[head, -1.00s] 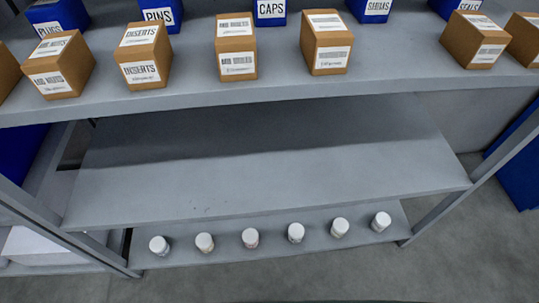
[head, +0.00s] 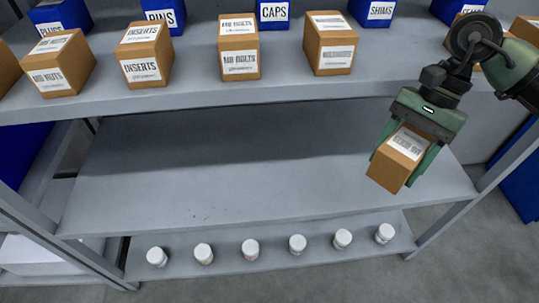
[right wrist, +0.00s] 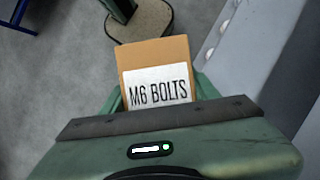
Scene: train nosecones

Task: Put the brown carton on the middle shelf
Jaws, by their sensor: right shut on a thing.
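My right gripper (head: 408,158) is shut on a brown carton (head: 391,172) with a white label. It holds the carton in the air in front of the shelf unit, near the right end of the middle shelf (head: 250,185). In the right wrist view the carton (right wrist: 155,57) sits between the green fingers, and its label reads M6 BOLTS. The middle shelf is bare. My left gripper is not in view.
The upper shelf (head: 190,98) holds several brown cartons, such as one labelled INSERTS (head: 143,55), with blue bins behind, including CAPS (head: 272,12). Several white-capped bottles (head: 250,249) stand in a row on the lower shelf. A post (head: 480,205) stands at the right.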

